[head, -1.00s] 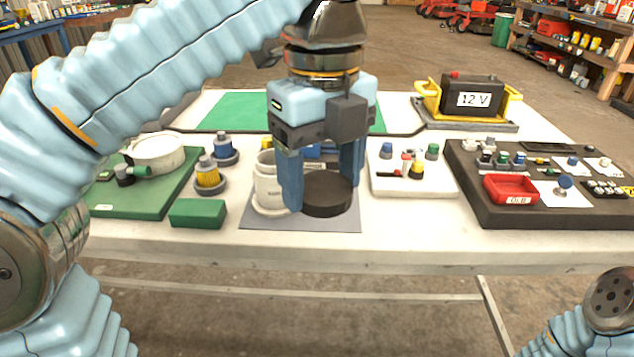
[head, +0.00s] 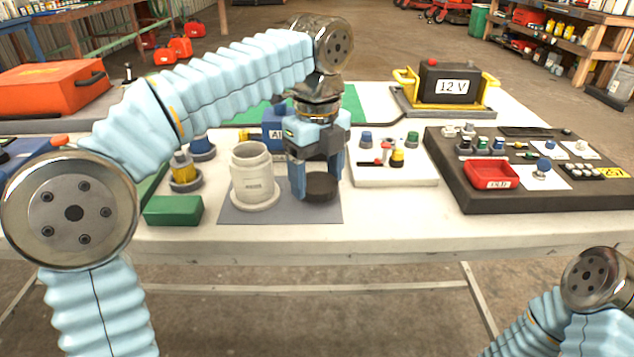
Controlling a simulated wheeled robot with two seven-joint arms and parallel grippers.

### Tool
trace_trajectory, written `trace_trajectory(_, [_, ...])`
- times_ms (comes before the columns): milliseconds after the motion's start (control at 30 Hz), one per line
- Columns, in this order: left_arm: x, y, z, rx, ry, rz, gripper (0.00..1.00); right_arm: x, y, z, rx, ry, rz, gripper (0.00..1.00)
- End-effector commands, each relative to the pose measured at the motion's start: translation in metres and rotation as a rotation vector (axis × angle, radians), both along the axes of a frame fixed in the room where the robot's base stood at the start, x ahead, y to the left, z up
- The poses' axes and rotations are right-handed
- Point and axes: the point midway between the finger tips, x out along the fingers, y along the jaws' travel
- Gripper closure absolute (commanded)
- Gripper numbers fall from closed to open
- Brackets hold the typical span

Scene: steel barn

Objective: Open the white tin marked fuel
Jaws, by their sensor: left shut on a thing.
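The white tin (head: 253,178) stands upright on a grey mat (head: 285,213), with its top open and a small label on its front that is too small to read. My left gripper (head: 319,188) points down just right of the tin, shut on a black round lid (head: 321,187). The lid is apart from the tin, over the right part of the mat; I cannot tell whether it touches the mat. The right gripper is out of view; only part of my right arm shows at the lower right.
A green block (head: 173,210) and a yellow-and-grey fitting (head: 184,172) stand left of the mat. A blue item (head: 276,122) is behind the tin. A white board (head: 394,176) with small parts, a dark board with a red tray (head: 491,175), and a 12 V battery (head: 448,84) are to the right.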

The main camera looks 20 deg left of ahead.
Motion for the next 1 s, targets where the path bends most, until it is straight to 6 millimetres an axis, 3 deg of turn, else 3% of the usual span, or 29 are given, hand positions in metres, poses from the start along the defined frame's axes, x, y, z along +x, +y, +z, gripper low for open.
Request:
trace_trajectory(100, [-0.0009, 0.0001, -0.0141, 0.0, 0.0, 0.0, 0.67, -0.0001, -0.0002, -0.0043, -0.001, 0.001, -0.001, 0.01])
trace_trajectory(467, [-0.001, -0.0002, -0.0174, -0.001, -0.001, 0.0, 0.67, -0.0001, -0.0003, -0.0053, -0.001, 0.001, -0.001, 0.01])
trace_trajectory(500, [-0.0009, -0.0001, -0.0178, -0.001, -0.001, 0.0, 0.29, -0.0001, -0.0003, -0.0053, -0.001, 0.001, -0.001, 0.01])
trace_trajectory(667, [-0.001, -0.0002, -0.0172, -0.001, -0.001, 0.0, 0.05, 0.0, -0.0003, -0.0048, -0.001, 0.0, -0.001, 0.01])
trace_trajectory(1000, [-0.0008, -0.0005, -0.011, -0.001, -0.002, -0.001, 0.05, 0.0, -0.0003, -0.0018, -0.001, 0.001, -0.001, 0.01])
